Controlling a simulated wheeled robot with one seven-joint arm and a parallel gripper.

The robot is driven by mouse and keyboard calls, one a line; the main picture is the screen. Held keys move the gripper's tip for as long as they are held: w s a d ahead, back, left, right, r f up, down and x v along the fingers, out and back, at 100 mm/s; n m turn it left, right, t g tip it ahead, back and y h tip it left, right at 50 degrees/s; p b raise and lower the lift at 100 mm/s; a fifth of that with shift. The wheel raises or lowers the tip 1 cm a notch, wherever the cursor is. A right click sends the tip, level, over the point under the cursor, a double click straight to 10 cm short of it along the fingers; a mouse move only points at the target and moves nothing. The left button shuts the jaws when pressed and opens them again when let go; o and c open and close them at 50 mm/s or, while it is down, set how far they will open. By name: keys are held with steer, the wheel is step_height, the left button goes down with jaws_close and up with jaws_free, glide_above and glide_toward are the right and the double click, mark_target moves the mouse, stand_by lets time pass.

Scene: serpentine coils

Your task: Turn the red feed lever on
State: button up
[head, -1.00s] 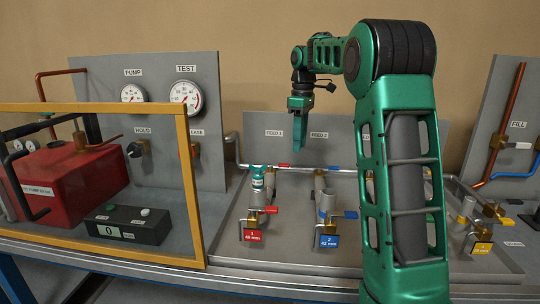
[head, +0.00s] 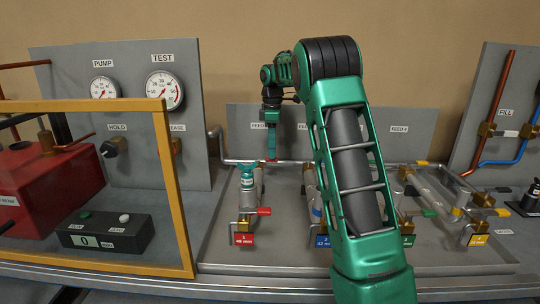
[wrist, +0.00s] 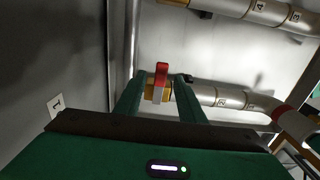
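The red feed lever (wrist: 161,72) stands on a brass valve on a silver pipe in the wrist view, its red end pointing up in the picture. My gripper (wrist: 158,88) is open, with one green finger on each side of the lever. The lever shows between the fingers, and I cannot tell whether either finger touches it.
A red-handled valve (head: 264,211) with a red tag stands at the tray's front left. A yellow-framed guard (head: 167,190) stands left of the tray. More pipes (wrist: 255,12) run across the top of the wrist view. My arm hides the tray's middle.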

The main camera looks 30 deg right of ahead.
steer(key=shift+f, duration=1.1)
jaws_close()
